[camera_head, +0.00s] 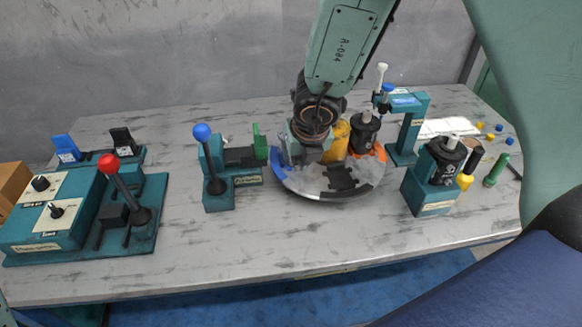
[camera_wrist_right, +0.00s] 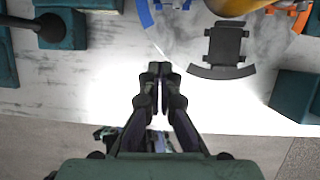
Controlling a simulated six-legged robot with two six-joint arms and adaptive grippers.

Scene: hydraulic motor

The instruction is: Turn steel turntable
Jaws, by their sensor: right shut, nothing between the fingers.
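The steel turntable (camera_head: 310,184) is a round grey disc on the table, with blue, orange and black segments at its rim. A yellow cylinder (camera_head: 337,140) and a black motor-like part (camera_head: 365,133) stand at its far side. The turntable also shows at the top of the right wrist view (camera_wrist_right: 185,35), with a black plate (camera_wrist_right: 225,45). My right gripper (camera_wrist_right: 160,72) is shut and empty, with its fingertips at the blue segment's side of the disc. Contact cannot be told. In the head view its fingers are largely hidden by the wrist. My left gripper is not in view.
A blue-knobbed lever station (camera_head: 215,175) stands left of the turntable. A control box with a red-knobbed lever (camera_head: 108,164) is farther left. A teal press frame (camera_head: 408,130) and a teal stand with a black part (camera_head: 432,190) are on the right. The front table strip is clear.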

